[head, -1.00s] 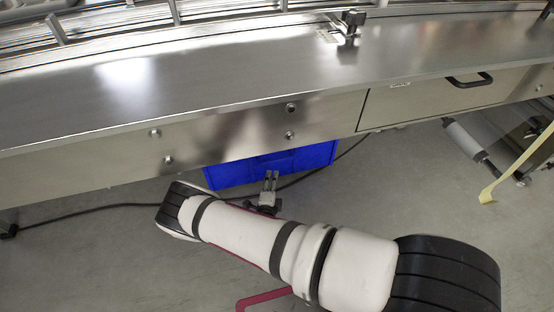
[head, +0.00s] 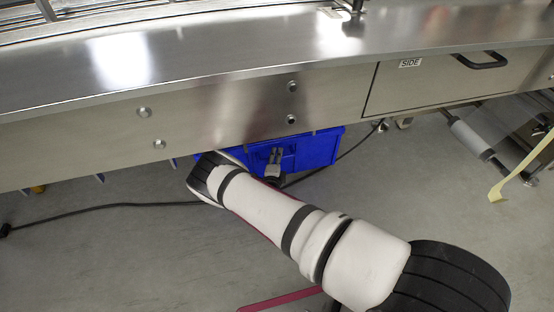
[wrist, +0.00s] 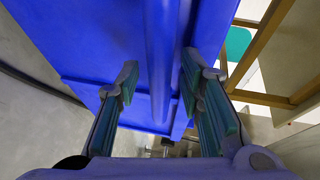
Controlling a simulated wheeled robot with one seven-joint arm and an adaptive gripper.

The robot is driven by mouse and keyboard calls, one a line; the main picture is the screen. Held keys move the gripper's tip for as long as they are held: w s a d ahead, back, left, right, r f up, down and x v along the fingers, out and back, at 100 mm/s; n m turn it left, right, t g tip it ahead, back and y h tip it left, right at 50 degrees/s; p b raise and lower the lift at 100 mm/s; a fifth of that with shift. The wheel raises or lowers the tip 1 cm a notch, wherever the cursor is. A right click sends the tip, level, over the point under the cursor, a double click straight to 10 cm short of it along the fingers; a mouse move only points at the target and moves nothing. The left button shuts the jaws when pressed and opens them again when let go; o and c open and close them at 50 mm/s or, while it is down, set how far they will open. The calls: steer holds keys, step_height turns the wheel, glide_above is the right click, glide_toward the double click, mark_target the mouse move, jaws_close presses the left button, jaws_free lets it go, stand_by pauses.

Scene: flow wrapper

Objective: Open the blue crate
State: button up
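The blue crate (head: 317,150) is on the floor under the steel machine, its upper part hidden by the machine's front panel. In the wrist view, the crate (wrist: 85,35) fills the top middle and left, with a blue ridge or rim (wrist: 162,50) running down the picture between my fingers. My gripper (head: 276,154) is at the crate's front in the head view. Its fingers also show in the wrist view (wrist: 163,85), open on either side of the ridge. I cannot tell whether either finger touches the crate. Whether the lid is closed cannot be seen.
The steel machine's front panel (head: 220,125) hangs over the crate. A drawer with a black handle (head: 482,60) is at the right. A black cable (head: 95,208) lies on the floor. A roller (head: 470,138) and a yellow strip (head: 515,170) are at the right. The floor at left is mostly clear.

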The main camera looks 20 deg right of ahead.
jaws_close()
steer(key=shift+s, duration=0.15)
